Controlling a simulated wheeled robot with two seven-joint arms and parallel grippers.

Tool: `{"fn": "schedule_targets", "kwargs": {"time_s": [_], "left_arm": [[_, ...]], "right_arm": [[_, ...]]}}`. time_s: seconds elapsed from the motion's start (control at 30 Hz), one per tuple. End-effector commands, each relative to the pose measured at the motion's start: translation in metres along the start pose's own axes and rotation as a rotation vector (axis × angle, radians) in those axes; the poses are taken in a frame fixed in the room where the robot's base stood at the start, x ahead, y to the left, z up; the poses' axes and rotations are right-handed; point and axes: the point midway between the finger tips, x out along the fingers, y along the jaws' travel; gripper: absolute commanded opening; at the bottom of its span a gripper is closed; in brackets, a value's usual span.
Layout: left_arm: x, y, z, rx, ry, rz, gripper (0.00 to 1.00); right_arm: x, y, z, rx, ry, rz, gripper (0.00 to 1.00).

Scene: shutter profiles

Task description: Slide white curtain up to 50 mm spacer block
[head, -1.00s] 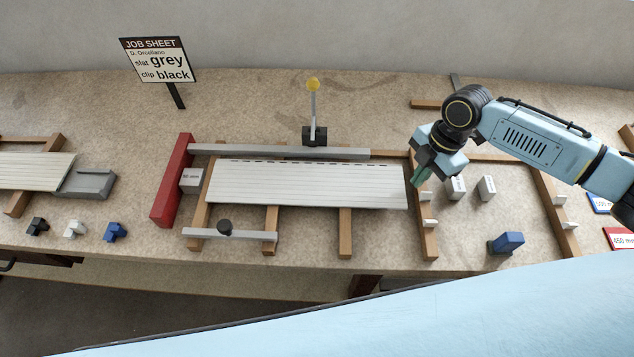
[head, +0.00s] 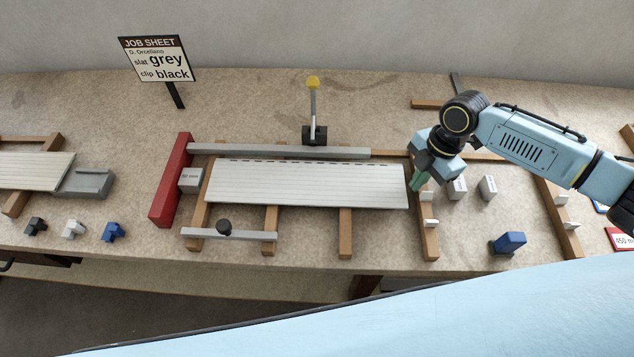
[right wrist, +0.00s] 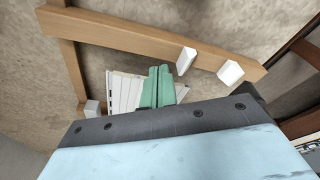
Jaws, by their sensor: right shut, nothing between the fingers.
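The white curtain (head: 305,185) of joined slats lies flat across the wooden rails in the middle of the bench. The 50 mm spacer block (head: 190,179), a small pale block, sits against the red stop (head: 170,182) at the left. The curtain's left end is close to the block; I cannot tell whether they touch. My right gripper (head: 418,178) is shut and empty, its green fingers pointing down at the curtain's right end. In the right wrist view the fingers (right wrist: 158,87) are right beside the slats (right wrist: 123,92); contact is unclear. My left gripper is out of view.
A grey bar (head: 280,151) runs along the curtain's back edge, with a yellow-knobbed lever (head: 313,110) behind it. Two white blocks (head: 457,187) and a blue piece (head: 508,243) stand to the right.

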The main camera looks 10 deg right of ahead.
Motion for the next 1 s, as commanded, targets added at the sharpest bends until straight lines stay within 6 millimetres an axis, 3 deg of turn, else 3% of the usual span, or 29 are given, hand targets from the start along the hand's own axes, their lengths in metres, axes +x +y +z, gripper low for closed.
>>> {"fn": "schedule_targets", "kwargs": {"time_s": [1.0], "left_arm": [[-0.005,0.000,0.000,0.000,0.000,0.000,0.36]], "right_arm": [[0.002,0.007,-0.012,0.000,0.000,0.000,0.00]]}}
